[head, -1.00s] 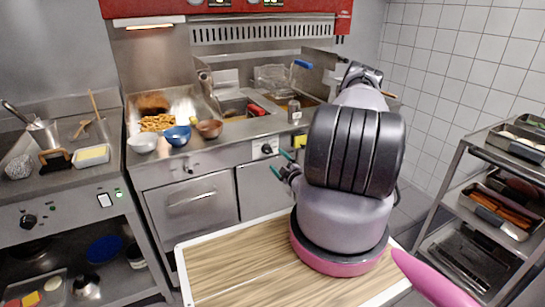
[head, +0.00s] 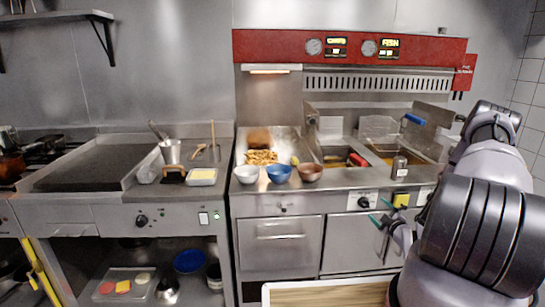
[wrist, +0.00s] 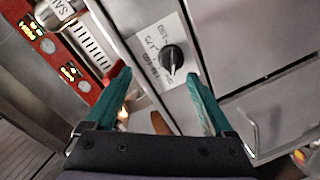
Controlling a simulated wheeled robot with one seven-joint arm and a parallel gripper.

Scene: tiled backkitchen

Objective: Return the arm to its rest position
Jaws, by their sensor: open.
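My gripper (head: 381,213) is at the right of the head view, in front of the fryer counter. Its teal fingers are apart with nothing between them. In the wrist view my gripper (wrist: 158,105) is open, and a black control knob (wrist: 171,58) on a white plate shows beyond the fingers. The knob is on the counter's front panel. My arm is folded at the right of the head view and hides part of the counter there.
A white bowl (head: 246,174), a blue bowl (head: 279,173) and a brown bowl (head: 309,172) stand on the counter near its front edge. Fries (head: 261,157) lie behind them. A griddle (head: 85,166) is at left. A wooden-topped surface (head: 330,294) is at the bottom.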

